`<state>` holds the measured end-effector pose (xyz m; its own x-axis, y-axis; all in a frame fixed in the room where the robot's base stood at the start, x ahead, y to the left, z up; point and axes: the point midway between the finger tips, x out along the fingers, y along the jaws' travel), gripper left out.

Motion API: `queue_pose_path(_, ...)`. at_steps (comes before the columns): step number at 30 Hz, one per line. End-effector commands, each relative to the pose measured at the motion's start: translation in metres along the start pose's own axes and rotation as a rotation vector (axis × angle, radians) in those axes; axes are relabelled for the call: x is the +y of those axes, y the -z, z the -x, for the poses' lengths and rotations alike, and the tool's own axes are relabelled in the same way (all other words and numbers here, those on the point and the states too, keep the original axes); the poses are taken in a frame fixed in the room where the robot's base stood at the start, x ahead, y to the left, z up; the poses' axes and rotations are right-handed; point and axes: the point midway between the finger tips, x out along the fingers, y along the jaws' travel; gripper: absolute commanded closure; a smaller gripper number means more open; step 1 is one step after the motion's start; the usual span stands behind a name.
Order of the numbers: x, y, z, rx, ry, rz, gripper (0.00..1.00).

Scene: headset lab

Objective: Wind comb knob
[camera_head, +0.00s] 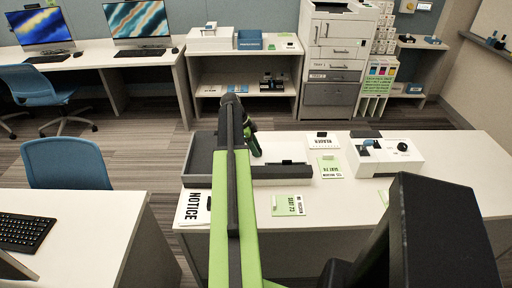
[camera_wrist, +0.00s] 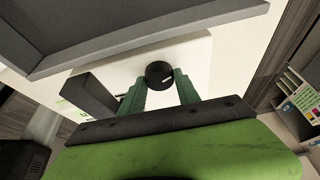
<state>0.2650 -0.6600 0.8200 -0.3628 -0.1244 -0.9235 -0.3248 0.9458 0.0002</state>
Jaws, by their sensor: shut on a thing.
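In the wrist view a round black knob (camera_wrist: 159,74) with a pale mark on its face sits between the green fingertips of my gripper (camera_wrist: 160,84). The fingers are shut on it, one on each side. A white surface (camera_wrist: 130,68) lies behind the knob. In the head view my gripper (camera_head: 251,137) is beyond my green arm, at the grey tray (camera_head: 282,172) on the white table. The knob it holds is hidden there. A white machine with a black round part (camera_head: 402,146) stands farther right on the table, apart from my gripper.
A NOTICE sheet (camera_head: 194,208) and a green-and-white card (camera_head: 288,205) lie on the near side of the table. A dark block (camera_wrist: 92,97) is left of my fingers in the wrist view. A blue chair (camera_head: 66,164) stands left.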

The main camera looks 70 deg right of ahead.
Motion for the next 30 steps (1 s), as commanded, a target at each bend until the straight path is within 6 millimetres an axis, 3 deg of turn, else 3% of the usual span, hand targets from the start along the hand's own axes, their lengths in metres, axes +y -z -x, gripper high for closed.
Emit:
queue_pose_path(9,-0.0029,-0.0044,0.001,-0.009,-0.035,-0.094,1.0)
queue_pose_path(25,-0.0026,-0.0043,0.0009,-0.009,-0.041,-0.111,1.0)
queue_pose_path(26,-0.0027,-0.0042,0.0009,-0.009,-0.041,-0.11,0.58)
queue_pose_path(30,-0.0022,-0.003,0.0006,-0.007,-0.043,-0.111,0.4)
